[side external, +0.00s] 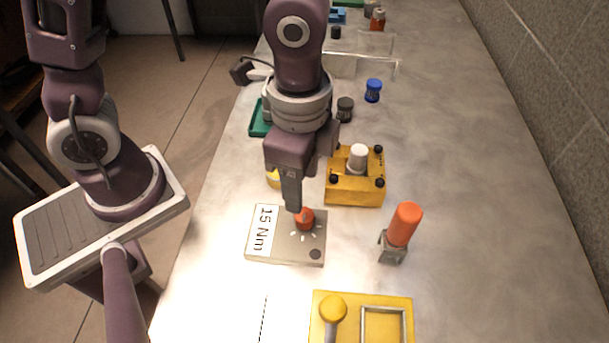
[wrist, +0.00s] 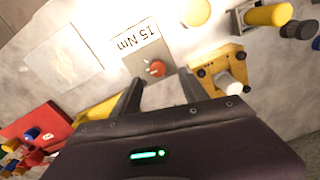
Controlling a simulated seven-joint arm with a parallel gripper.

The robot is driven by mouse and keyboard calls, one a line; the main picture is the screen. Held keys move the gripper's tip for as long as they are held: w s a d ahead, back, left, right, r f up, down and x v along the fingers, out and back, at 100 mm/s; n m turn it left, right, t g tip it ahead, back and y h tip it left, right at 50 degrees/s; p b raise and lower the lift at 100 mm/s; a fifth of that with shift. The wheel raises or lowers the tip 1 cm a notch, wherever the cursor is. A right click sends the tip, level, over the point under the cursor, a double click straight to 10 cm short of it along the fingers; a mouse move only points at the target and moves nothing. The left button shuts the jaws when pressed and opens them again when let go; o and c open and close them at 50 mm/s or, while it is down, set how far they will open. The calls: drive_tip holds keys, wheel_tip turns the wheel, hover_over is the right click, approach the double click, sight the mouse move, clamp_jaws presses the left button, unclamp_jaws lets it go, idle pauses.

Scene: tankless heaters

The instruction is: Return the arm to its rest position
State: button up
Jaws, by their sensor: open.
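My gripper (side external: 294,205) is open and points down over the work table, close to a grey panel (side external: 262,253) with a red knob (side external: 306,219) and a "15 Nm" label. One finger partly covers the knob in the side external view. In the wrist view my gripper (wrist: 160,94) shows two spread fingers with nothing held between them. The exact gap between fingertips and knob cannot be told.
A yellow block (side external: 354,193) with a white knob stands just right of my gripper. An orange cylinder (side external: 404,223) on a grey base stands further right. A yellow plate (side external: 346,308) with a round-headed lever lies in front. The table's right side is clear.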

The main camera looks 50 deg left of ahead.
drive_tip(key=s+a+r+n+t, duration=0.2)
drive_tip(key=s+a+r+n, duration=0.1)
drive_tip(key=a+r+n, duration=0.2)
drive_tip(key=s+a+r+n+t, duration=0.3)
drive_tip(key=a+r+n, duration=0.3)
drive_tip(key=a+r, duration=0.2)
drive_tip(key=shift+s+a+r+n, duration=0.3)
drive_tip(key=shift+s+a+r, duration=0.1)
drive_tip(key=shift+s+a, duration=0.05)
